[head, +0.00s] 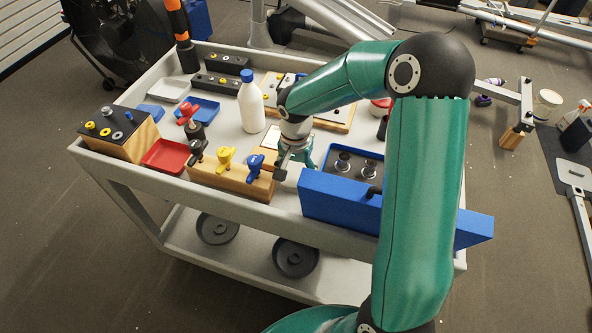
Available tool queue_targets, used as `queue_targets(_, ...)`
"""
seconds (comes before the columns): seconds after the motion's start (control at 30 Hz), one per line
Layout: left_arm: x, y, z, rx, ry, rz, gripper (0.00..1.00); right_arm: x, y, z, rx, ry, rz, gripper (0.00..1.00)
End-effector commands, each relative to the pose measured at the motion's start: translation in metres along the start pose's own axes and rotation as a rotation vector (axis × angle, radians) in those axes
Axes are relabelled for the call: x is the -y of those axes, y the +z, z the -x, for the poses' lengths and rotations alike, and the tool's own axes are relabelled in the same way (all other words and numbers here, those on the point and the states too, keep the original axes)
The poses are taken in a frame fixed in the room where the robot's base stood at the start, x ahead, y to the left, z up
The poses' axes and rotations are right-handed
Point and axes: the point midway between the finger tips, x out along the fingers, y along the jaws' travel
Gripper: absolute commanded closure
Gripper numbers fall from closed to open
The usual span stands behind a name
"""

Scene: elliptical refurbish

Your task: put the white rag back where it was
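My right gripper (293,168) is low over the cart top, just behind the blue tool box and right of the wooden block with coloured knobs. Its fingers are small and partly hidden by its own wrist, so I cannot tell how far apart they are. A small whitish patch (293,181) shows right under the fingers; it may be the white rag, but I cannot tell whether it is gripped. A pale flat square with a thin brownish edge (271,139) lies on the cart just behind and left of the gripper. My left gripper is not in view.
On the grey cart (222,144) a white bottle with a blue cap (251,106) stands close behind the gripper. The wooden block (230,181) with yellow and blue knobs is at its left, the blue box (340,200) at its right. Red tray (165,156) and blue tray (203,109) lie further left.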

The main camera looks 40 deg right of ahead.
Motion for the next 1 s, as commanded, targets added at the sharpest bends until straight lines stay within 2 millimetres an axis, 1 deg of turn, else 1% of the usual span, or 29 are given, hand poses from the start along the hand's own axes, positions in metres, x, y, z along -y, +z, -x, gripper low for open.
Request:
queue_targets(0.23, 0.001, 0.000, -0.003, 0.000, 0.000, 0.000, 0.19, 0.000, 0.000, -0.002, 0.000, 0.000, 0.000, 0.83)
queue_targets(0.27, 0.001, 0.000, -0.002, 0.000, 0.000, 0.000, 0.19, 0.000, 0.000, -0.002, 0.000, 0.000, 0.000, 0.29)
queue_targets(0.3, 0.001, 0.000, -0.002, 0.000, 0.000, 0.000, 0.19, 0.000, 0.000, -0.001, 0.000, 0.000, 0.000, 0.23)
queue_targets(0.6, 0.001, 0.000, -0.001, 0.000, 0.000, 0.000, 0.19, 0.000, 0.000, -0.001, 0.000, 0.000, 0.000, 0.22)
queue_targets(0.73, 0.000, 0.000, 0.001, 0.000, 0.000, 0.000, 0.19, 0.001, 0.000, 0.004, -0.001, -0.001, 0.000, 0.22)
queue_targets(0.87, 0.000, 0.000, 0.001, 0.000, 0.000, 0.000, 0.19, 0.001, -0.001, 0.019, -0.003, -0.003, 0.000, 0.22)
queue_targets(1.0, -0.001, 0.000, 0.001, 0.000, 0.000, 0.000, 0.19, 0.002, -0.001, 0.045, -0.004, -0.005, 0.000, 0.22)
